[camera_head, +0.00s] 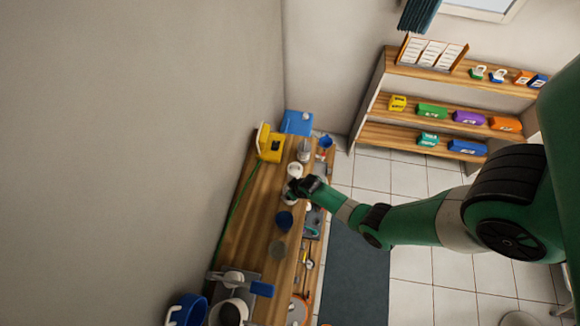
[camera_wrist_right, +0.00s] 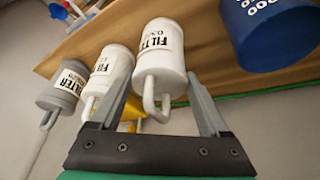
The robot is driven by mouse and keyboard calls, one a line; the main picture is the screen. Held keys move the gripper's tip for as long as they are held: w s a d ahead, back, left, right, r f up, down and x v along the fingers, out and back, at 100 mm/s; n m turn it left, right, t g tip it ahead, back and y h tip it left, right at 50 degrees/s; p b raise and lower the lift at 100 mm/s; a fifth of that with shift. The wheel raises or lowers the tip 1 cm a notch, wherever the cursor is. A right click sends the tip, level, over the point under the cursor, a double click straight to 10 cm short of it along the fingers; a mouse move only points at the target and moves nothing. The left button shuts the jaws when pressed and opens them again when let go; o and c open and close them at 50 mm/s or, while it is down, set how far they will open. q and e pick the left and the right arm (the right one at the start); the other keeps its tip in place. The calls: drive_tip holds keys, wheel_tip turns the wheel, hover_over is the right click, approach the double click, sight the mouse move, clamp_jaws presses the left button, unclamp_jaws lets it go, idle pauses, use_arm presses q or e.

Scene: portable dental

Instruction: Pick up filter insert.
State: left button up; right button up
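A white filter insert (camera_wrist_right: 160,52) with dark FILTER lettering and a hooked pipe shows between the fingertips of my right gripper (camera_wrist_right: 160,82) in the right wrist view. The fingers are spread, one to each side of it; I cannot tell whether they touch it. A second white filter (camera_wrist_right: 106,72) and a grey filter (camera_wrist_right: 64,88) stand to its left. In the head view my right gripper (camera_head: 297,187) is over the wooden bench (camera_head: 257,208), with a white cylinder (camera_head: 294,170) just beyond it. My left gripper is not in view.
A blue cup (camera_wrist_right: 272,32) is close on the right in the wrist view. In the head view, a yellow device (camera_head: 270,146) and a blue box (camera_head: 297,122) are at the bench's far end. Shelves (camera_head: 440,110) stand at the right, beyond the tiled floor.

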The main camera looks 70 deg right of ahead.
drive_tip(key=c, duration=0.9)
